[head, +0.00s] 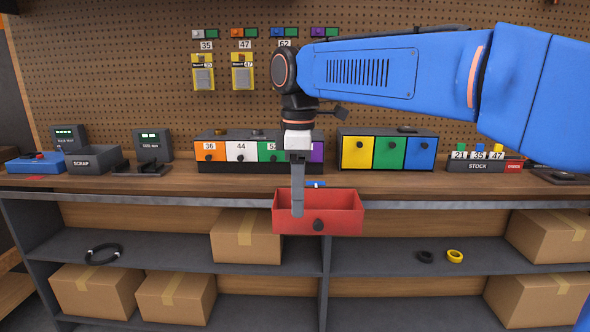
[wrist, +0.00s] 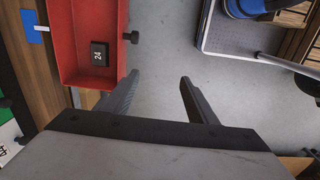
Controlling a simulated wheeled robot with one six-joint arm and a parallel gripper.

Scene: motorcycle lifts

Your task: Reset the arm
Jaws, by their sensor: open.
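My arm (head: 400,72) reaches in from the right, and my gripper (head: 298,213) hangs from it pointing down. In the head view its fingers overlap the left part of the red drawer (head: 345,222). In the wrist view the open gripper (wrist: 158,82) has nothing between its fingers but grey floor below. The red drawer (wrist: 68,40) lies to the left of the fingers there, its black knob (wrist: 131,37) facing right. A small black block marked 24 (wrist: 98,53) lies inside the drawer.
The drawer juts out at the workbench's (head: 130,181) front edge. On the bench stand a cabinet with coloured drawers (head: 243,151), another one (head: 388,152), a SCRAP bin (head: 92,160) and a STOCK rack (head: 478,165). Cardboard boxes (head: 247,238) sit on shelves below.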

